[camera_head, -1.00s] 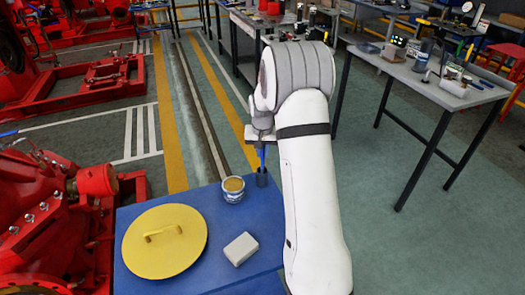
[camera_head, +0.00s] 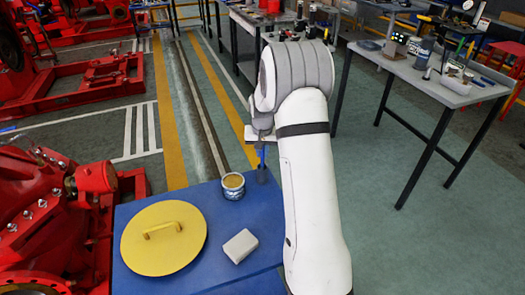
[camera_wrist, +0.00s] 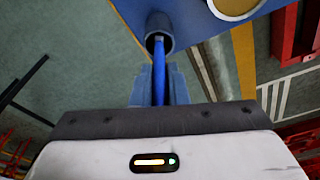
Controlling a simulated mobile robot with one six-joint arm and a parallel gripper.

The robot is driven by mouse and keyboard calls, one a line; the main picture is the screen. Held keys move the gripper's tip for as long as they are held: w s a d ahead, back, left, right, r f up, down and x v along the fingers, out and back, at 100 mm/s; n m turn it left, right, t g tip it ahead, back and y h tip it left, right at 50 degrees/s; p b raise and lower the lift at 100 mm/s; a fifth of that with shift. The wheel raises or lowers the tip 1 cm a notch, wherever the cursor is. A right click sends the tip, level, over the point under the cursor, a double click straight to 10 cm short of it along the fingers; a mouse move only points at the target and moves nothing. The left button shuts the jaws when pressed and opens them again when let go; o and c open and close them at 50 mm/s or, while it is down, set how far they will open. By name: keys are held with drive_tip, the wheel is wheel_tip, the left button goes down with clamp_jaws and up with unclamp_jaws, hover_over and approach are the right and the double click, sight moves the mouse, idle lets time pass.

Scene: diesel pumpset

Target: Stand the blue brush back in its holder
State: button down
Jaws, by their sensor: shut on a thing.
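The blue brush (camera_head: 262,156) is upright below my gripper (camera_head: 261,144), which is shut on it. In the wrist view, the brush (camera_wrist: 158,82) stands between the two fingers of my gripper (camera_wrist: 158,88). The holder (camera_head: 262,176) is a small dark grey cup near the back edge of the blue table, directly under the brush. In the wrist view, the brush's lower end lines up with the round mouth of the holder (camera_wrist: 158,22). How deep it reaches inside I cannot tell. My arm hides some of the table to the right.
On the blue table (camera_head: 205,205), a tin (camera_head: 233,189) stands just left of the holder. A yellow round lid (camera_head: 180,255) and a pale block (camera_head: 240,246) lie nearer. A grey workbench (camera_head: 440,92) stands at right. Red machinery (camera_head: 45,220) is at left.

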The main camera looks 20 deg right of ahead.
drive_tip(key=shift+f, duration=0.45)
drive_tip(key=c, duration=1.3)
unclamp_jaws()
drive_tip(key=shift+c, duration=0.2)
drive_tip(key=shift+r, duration=0.15)
drive_tip(key=shift+r+p, duration=2.35)
drive_tip(key=shift+r, duration=2)
